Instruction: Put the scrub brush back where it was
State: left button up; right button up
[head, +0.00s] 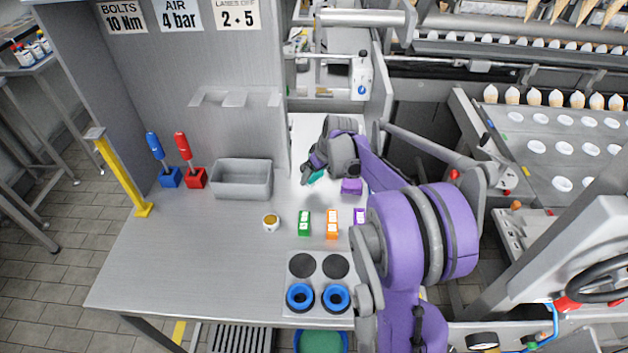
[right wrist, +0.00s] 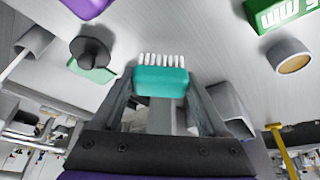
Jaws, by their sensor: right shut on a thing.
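The scrub brush is a teal block with white bristles (right wrist: 161,80). In the right wrist view it sits between the two fingers of my right gripper (right wrist: 163,95), which is shut on it. In the head view a teal bit of the brush (head: 318,177) shows at the tips of my right gripper (head: 311,177), over the back of the steel bench (head: 215,225). The arm hides part of that area. My left gripper is in no view.
A grey bin (head: 242,180) stands left of the gripper. A purple block (head: 352,186), a green box (head: 304,222), an orange box (head: 332,224) and a round tin (head: 271,222) are nearby. A dark knob on a green base (right wrist: 93,52) shows in the wrist view. The bench's front left is clear.

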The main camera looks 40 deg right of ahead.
jog(key=shift+f, duration=1.3)
jog(key=shift+f, duration=0.2)
jog(key=o, duration=1.6)
jog(key=v, duration=1.2)
jog(key=s+a, duration=0.4)
jog(key=a, duration=0.4)
jog(key=s+a, duration=0.4)
jog(key=a, duration=0.4)
jog(key=shift+m+t, duration=0.5)
jog(key=s+a+f, duration=0.2)
jog(key=s+a, duration=0.1)
jog(key=s+a+f, duration=0.2)
jog(key=s, duration=0.2)
jog(key=s+a+f, duration=0.3)
jog(key=s, duration=0.1)
jog(key=shift+s+a, duration=0.25)
jog(key=shift+a, duration=0.05)
